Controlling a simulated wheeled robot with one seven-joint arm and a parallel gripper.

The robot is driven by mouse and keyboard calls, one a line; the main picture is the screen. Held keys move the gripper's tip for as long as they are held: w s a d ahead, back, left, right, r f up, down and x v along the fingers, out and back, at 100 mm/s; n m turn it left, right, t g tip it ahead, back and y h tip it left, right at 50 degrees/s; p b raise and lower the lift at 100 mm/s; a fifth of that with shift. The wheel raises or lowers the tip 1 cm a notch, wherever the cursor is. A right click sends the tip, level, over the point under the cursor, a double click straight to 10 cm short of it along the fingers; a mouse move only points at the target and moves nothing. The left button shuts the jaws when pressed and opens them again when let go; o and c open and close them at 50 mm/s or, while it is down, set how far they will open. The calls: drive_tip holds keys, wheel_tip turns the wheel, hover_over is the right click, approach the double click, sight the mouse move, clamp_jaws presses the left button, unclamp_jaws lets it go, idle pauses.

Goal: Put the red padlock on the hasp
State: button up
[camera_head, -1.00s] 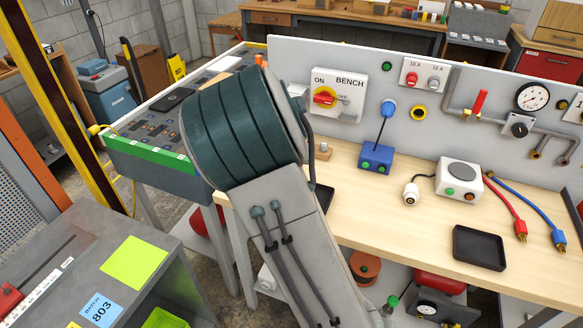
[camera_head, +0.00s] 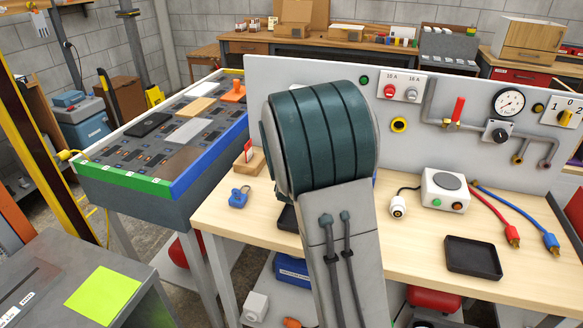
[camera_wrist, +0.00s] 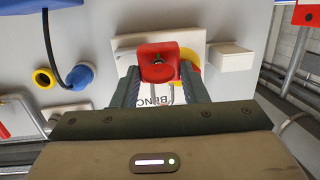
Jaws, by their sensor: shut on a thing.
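In the wrist view my gripper (camera_wrist: 162,72) is shut on the red padlock (camera_wrist: 157,58), with the padlock between its fingertips. Behind the padlock is the white BENCH switch plate (camera_wrist: 199,36), seen upside down, with part of its yellow disc (camera_wrist: 192,62) beside the padlock. I cannot make out the hasp; the padlock and fingers cover part of the switch. I cannot tell whether the padlock touches the plate. In the head view my arm hides the gripper, the padlock and the switch.
A blue padlock (camera_head: 238,198) lies on the wooden bench (camera_head: 408,238) near a wooden block (camera_head: 250,163) with a red tag. A white box with a knob (camera_head: 444,189) and a black tray (camera_head: 473,257) stand to the right. The upright grey panel (camera_head: 440,140) backs the bench.

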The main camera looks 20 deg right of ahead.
drive_tip(key=s+d+r+h, duration=0.1)
drive_tip(key=s+d+r+m+h, duration=0.1)
drive_tip(key=shift+d+r+h+b, duration=0.1)
drive_tip(key=shift+d+h+b, duration=0.2)
drive_tip(key=shift+d+b, duration=0.1)
drive_tip(key=shift+w, duration=0.15)
drive_tip(key=shift+b+x, duration=0.8)
drive_tip(key=shift+x, duration=2)
drive_tip(key=shift+r, duration=0.1)
drive_tip(key=shift+b, duration=0.55)
drive_tip(key=shift+x, duration=1.15)
drive_tip(key=o, duration=1.1)
drive_tip(key=shift+c, duration=0.2)
